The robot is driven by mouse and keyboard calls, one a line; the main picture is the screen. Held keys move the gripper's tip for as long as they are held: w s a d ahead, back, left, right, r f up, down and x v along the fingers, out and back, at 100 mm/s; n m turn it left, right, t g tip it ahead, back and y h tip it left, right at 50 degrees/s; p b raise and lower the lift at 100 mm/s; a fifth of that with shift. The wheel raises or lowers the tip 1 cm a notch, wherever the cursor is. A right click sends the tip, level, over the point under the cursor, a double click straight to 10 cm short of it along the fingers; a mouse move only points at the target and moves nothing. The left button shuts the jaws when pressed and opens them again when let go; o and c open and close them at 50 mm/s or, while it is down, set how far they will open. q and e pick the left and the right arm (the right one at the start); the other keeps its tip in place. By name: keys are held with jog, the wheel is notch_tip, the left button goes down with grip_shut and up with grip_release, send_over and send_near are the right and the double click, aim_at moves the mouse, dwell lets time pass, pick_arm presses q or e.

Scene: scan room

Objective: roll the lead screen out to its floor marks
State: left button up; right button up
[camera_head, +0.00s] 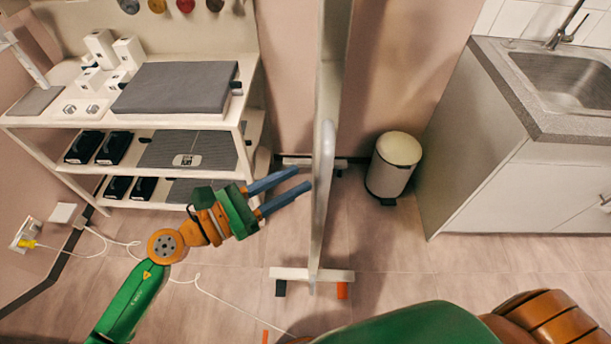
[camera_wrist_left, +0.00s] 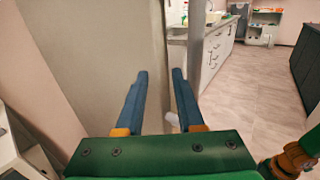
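The lead screen (camera_head: 318,215) stands upright, nearly edge-on, in the middle of the head view. Its pale foot bar (camera_head: 300,274) has a dark caster at the left end and an orange one at the right. A rounded white handle (camera_head: 327,140) is on its near edge. My left gripper (camera_head: 283,192) is open and empty just left of the screen. In the left wrist view, the fingers (camera_wrist_left: 158,75) are apart in front of the screen panel (camera_wrist_left: 95,50). A small orange strip (camera_head: 265,337) shows on the floor; I cannot tell if it is a mark. My right gripper is out of view.
A shelf unit (camera_head: 245,140) with boxes and pads stands at left. A white bin (camera_head: 394,163) stands right of the screen, beside the sink cabinet (camera_head: 500,180). A white cable (camera_head: 215,296) runs over the floor left of the screen. Floor at right front (camera_head: 400,265) is clear.

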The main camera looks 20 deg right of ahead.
pick_arm(q)
jog(key=shift+s, duration=0.15)
dwell(0.3)
jog(key=b+v, duration=0.3)
jog(key=v, duration=0.4)
jog(key=shift+b, duration=0.4)
